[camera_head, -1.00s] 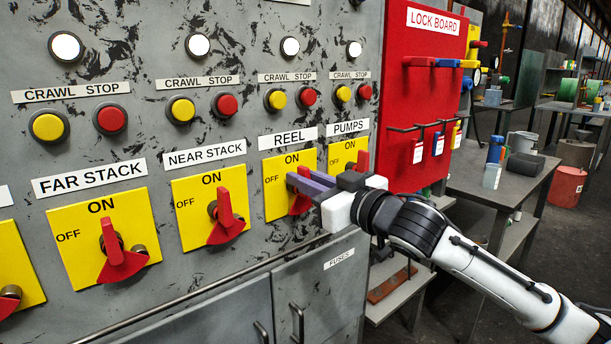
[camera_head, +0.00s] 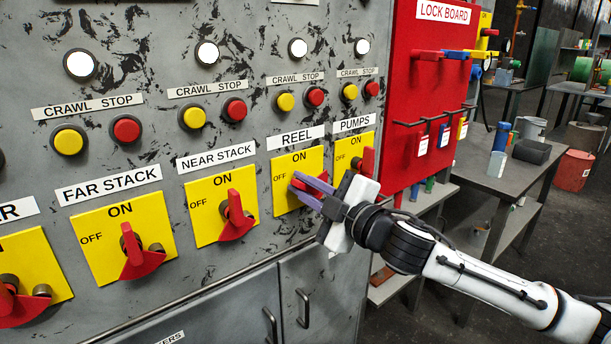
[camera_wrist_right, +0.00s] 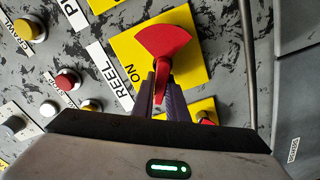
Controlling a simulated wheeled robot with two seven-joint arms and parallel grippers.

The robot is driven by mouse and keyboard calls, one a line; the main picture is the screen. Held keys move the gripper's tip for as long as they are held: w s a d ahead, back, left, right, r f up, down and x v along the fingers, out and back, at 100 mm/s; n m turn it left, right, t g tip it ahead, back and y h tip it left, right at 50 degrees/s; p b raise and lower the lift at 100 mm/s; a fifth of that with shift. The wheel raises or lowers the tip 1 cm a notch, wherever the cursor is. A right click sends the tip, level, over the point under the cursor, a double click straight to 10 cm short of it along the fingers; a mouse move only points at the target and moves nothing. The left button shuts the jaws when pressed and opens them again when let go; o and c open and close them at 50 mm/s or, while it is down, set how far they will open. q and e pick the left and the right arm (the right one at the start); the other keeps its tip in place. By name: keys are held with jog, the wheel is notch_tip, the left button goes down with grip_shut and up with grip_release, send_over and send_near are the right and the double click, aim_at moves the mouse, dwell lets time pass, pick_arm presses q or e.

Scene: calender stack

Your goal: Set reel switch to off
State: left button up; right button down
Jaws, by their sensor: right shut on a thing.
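The reel switch (camera_wrist_right: 166,46) is a red fan-shaped handle on a yellow plate (camera_head: 299,160) under the REEL label. In the right wrist view its lever runs down between my fingers, and its wide red end points to the top of the picture. By the labels, the lever points sideways to the OFF side, away from ON. My right gripper (camera_head: 306,187), with purple fingers, is shut on the lever. The fingers hide part of the handle in the head view. My left gripper is not in view.
The near stack switch (camera_head: 235,215) and far stack switch (camera_head: 132,250) are left of it, levers up at ON. The pumps switch (camera_head: 368,160) is close on the right, partly behind my gripper. A red lock board (camera_head: 425,100) stands further right.

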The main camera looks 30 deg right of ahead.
jog(key=n+p, duration=0.1)
jog(key=n, duration=0.2)
jog(key=f+n+p, duration=0.1)
jog(key=n, duration=0.2)
jog(key=shift+a+f, duration=0.15)
jog(key=shift+a, duration=0.05)
dwell(0.4)
jog(key=c, duration=1.8)
grip_release()
jog(key=shift+o, duration=0.2)
jog(key=shift+s, duration=0.1)
jog(key=s+b, duration=0.1)
jog(key=s, duration=0.9)
jog(key=shift+d, duration=0.4)
